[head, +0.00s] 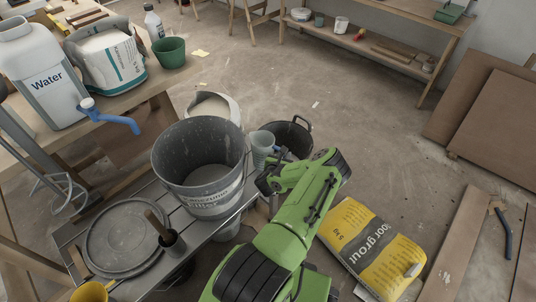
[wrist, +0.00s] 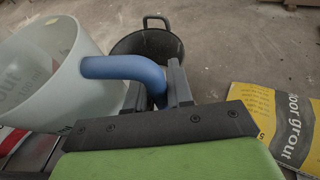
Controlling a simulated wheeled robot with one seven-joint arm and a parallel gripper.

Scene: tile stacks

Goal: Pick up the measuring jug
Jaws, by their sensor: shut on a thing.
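The measuring jug (wrist: 45,75) is translucent and pale, with a thick blue handle (wrist: 122,68). It fills the left of the wrist view, tilted there, and its far part is cut off by the frame. My gripper (wrist: 157,92) is shut on the blue handle. In the head view the jug (head: 262,150) shows as a small grey-blue cup at the end of my gripper (head: 270,180), just right of the large grey bucket. The handle is mostly hidden there by my gripper. I cannot tell whether the jug touches anything below.
The large grey bucket (head: 198,180) stands on the slatted bench (head: 225,222) beside a round grey lid (head: 124,240). A black tub (head: 290,135) is behind my gripper. A yellow grout bag (head: 368,250) lies at the right. Open floor (head: 370,110) lies beyond.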

